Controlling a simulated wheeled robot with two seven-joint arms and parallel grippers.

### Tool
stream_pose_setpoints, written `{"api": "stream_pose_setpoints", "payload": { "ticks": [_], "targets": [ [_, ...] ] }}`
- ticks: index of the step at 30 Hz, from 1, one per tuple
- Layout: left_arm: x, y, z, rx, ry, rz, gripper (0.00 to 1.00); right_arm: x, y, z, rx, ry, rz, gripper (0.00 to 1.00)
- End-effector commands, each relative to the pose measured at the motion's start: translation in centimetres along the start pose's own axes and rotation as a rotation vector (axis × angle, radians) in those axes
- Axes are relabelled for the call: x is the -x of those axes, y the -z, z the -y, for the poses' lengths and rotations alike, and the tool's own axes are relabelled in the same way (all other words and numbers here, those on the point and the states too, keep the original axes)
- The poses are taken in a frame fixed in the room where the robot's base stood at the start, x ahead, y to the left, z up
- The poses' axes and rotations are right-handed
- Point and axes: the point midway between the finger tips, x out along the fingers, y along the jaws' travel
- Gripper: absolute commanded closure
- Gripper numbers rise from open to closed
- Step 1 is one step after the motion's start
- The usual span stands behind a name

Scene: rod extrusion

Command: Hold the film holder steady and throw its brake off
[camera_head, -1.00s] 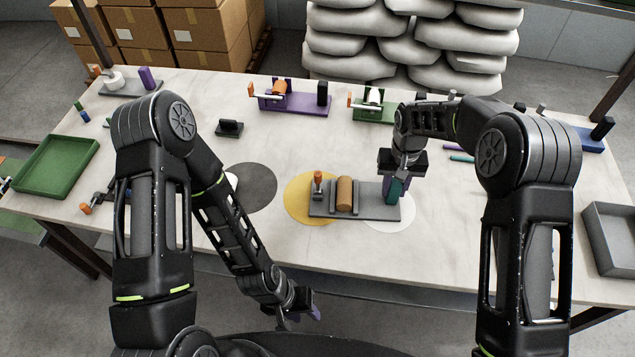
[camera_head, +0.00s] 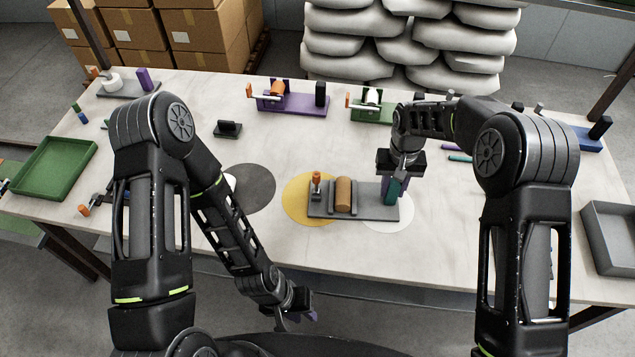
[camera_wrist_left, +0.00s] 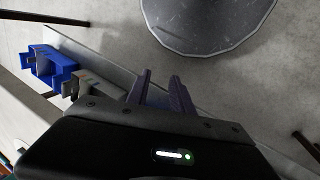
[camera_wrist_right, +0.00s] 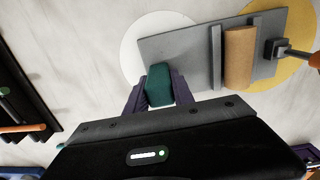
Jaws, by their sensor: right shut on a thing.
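The film holder is a grey base plate (camera_head: 371,213) with a brown roll (camera_head: 344,194) between two upright plates, an orange-tipped lever (camera_head: 317,184) at its left end and a teal post (camera_head: 392,190) at its right end. It lies across a yellow and a white disc. My right gripper (camera_head: 395,186) is shut on the teal post, which shows between the fingers in the right wrist view (camera_wrist_right: 159,84). My left gripper (camera_head: 306,314) hangs low in front of the table, far from the holder. Its purple fingers (camera_wrist_left: 161,80) stand apart and empty.
A purple holder (camera_head: 300,104) and a green holder (camera_head: 372,113) stand at the back. A green tray (camera_head: 55,167) is at the left, a grey tray (camera_head: 612,240) at the right. A dark grey disc (camera_head: 252,188) lies left of the yellow disc (camera_head: 297,207).

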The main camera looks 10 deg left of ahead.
Motion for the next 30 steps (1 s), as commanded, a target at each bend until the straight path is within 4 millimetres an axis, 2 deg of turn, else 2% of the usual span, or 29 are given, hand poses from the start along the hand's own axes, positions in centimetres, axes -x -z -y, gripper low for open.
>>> {"api": "stream_pose_setpoints", "payload": {
  "ticks": [1, 5, 8, 9, 12, 15, 17, 21, 24, 27, 30],
  "targets": [
    [0.1, 0.1, 0.2, -0.005, 0.009, 0.001, 0.78, 0.0, 0.0, 0.0, 0.001, 0.000, 0.000, 1.00],
    [0.8, 0.5, 1.4, -0.029, 0.056, 0.023, 0.88, 0.0, 0.0, 0.0, 0.001, 0.000, 0.000, 1.00],
    [2.1, 1.3, 2.9, -0.054, 0.117, 0.048, 0.96, 0.0, 0.0, 0.0, 0.001, 0.000, 0.000, 1.00],
    [2.9, 1.7, 3.6, -0.062, 0.146, 0.060, 1.00, 0.0, 0.0, 0.0, 0.001, 0.000, 0.000, 1.00],
    [5.4, 3.0, 4.8, -0.078, 0.214, 0.090, 1.00, 0.0, 0.0, 0.0, 0.001, 0.000, 0.000, 1.00],
    [8.6, 4.7, 4.6, -0.099, 0.257, 0.114, 1.00, 0.0, 0.0, 0.0, 0.001, 0.000, 0.000, 1.00],
    [10.4, 6.4, 2.8, -0.175, 0.267, 0.124, 1.00, 0.0, 0.0, 0.0, 0.001, 0.000, 0.001, 1.00],
    [14.7, 11.8, -5.2, -0.578, 0.351, 0.116, 1.00, 0.0, 0.0, 0.0, 0.001, 0.000, 0.000, 1.00],
    [18.2, 14.8, -10.3, -0.813, 0.461, 0.068, 1.00, 0.0, 0.0, 0.0, 0.001, 0.000, 0.000, 1.00],
    [21.6, 16.8, -14.4, -0.957, 0.563, 0.008, 1.00, 0.0, 0.0, 0.0, 0.001, 0.000, 0.000, 1.00],
    [23.8, 17.8, -16.8, -1.032, 0.629, -0.038, 1.00, 0.0, 0.0, 0.0, 0.000, 0.000, 0.000, 1.00]
  ]
}}
